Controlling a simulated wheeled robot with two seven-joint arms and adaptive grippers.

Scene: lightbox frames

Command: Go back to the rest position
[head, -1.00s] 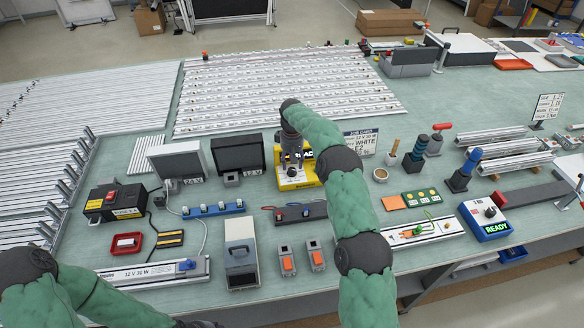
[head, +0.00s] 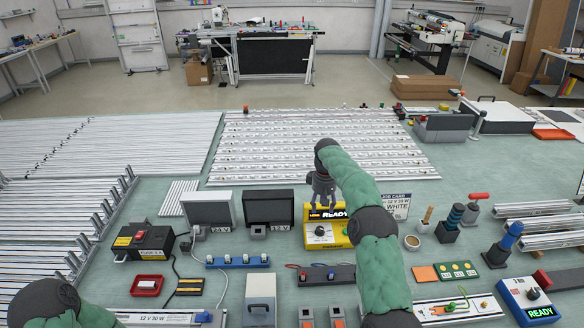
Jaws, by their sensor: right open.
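My right gripper (head: 321,203) hangs above the yellow tester (head: 337,240) with its READY display, fingers pointing down and apart, with nothing seen between them. My green right arm reaches in from the bottom right, over the middle of the table. Of my left arm only a green and dark part shows at the bottom left corner; its gripper is out of the picture.
The green table (head: 465,123) holds rows of metal strips (head: 325,144), a black power box (head: 143,244), two dark-screened units (head: 268,207), a blue READY box (head: 526,299) and a job card (head: 395,207). Tools stand on the right. The back right table surface has bare patches.

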